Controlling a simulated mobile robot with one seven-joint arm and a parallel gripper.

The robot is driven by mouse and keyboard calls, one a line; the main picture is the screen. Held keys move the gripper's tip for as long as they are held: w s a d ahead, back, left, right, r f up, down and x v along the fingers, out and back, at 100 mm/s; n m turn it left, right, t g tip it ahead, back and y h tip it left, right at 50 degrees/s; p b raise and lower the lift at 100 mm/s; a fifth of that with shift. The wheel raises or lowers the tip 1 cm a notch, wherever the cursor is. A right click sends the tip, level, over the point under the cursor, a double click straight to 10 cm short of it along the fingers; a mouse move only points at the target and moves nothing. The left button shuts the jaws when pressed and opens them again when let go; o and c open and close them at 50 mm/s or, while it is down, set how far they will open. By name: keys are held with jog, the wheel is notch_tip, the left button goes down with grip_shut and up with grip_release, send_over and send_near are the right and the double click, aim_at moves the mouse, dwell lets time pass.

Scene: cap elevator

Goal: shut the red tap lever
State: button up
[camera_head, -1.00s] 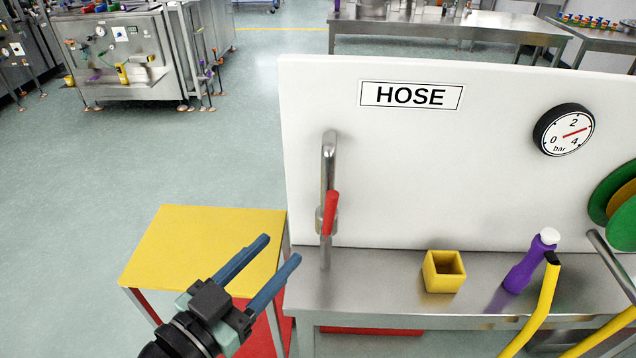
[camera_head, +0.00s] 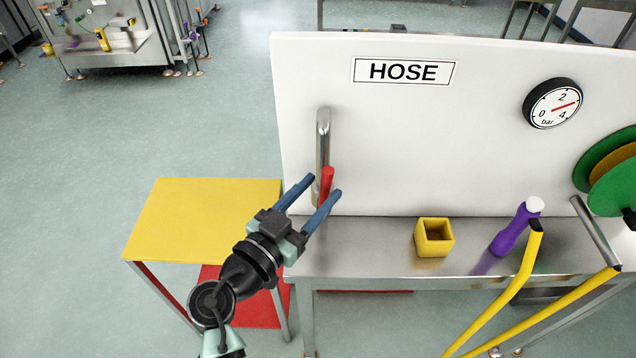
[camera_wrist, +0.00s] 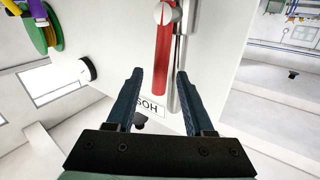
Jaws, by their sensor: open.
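The red tap lever (camera_head: 326,184) is on a metal tap pipe (camera_head: 322,140) at the left end of the white panel. In the head view my gripper (camera_head: 326,187) is open, with its blue fingertips on either side of the lever as seen from here. In the wrist view the red lever (camera_wrist: 163,55) lies along the metal pipe (camera_wrist: 181,70), ahead of and between the two open fingers (camera_wrist: 157,75). No finger clearly touches the lever. The lower part of the tap is hidden behind my gripper in the head view.
The white panel (camera_head: 420,130) carries a HOSE sign (camera_head: 405,71) and a pressure gauge (camera_head: 553,103). On the steel bench (camera_head: 370,240) stand a yellow box (camera_head: 434,238) and a purple bottle (camera_head: 512,230). A yellow table (camera_head: 200,220) is at the left.

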jog(key=shift+w+d, duration=0.2)
jog(key=shift+w, duration=0.1)
grip_shut()
dwell(1.3)
